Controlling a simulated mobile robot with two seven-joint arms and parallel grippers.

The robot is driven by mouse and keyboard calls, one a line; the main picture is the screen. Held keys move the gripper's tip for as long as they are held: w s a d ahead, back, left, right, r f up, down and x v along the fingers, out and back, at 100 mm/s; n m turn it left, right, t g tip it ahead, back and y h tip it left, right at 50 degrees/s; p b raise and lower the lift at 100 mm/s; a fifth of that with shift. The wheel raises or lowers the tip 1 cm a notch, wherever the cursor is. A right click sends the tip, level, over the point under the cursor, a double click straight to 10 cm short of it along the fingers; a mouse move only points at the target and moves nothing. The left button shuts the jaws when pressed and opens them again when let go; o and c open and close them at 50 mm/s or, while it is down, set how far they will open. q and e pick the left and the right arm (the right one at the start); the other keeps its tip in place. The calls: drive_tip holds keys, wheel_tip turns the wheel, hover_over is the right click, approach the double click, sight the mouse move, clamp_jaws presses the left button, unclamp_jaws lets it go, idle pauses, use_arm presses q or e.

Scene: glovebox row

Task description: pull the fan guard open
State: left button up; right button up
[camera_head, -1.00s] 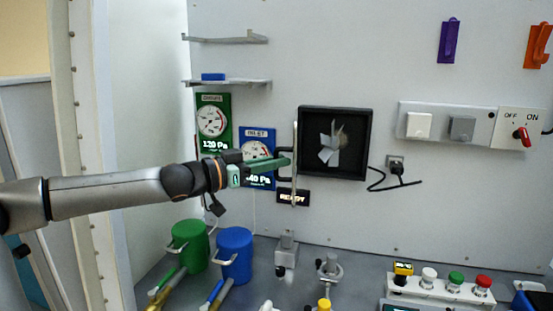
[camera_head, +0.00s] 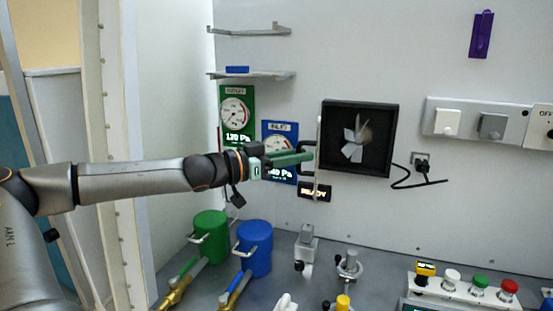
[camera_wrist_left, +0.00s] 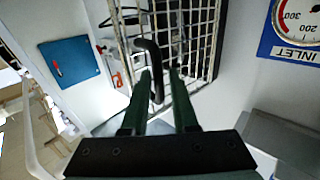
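The fan guard (camera_head: 319,135) is a wire grid standing edge-on, swung out at the left side of the black fan housing (camera_head: 393,140). The grey fan (camera_head: 356,138) is exposed. The guard's bars show in the left wrist view (camera_wrist_left: 203,35). Its black handle (camera_wrist_left: 158,88) is a curved bar on the guard's left face. My left gripper (camera_head: 308,157) is at the handle. In the left wrist view its green fingers (camera_wrist_left: 161,72) stand apart on either side of the handle, with visible gaps. My right gripper is not in view.
Green gauge (camera_head: 236,117) and blue gauge (camera_head: 280,143) panels hang behind my left gripper. A cable plug (camera_head: 421,164) is right of the fan. A green canister (camera_head: 211,237), a blue canister (camera_head: 256,250) and a button box (camera_head: 465,288) stand on the bench below.

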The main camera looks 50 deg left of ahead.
use_arm(q)
drive_tip(key=b+v, duration=0.3)
drive_tip(key=v, duration=0.9)
drive_tip(key=shift+r, duration=0.1)
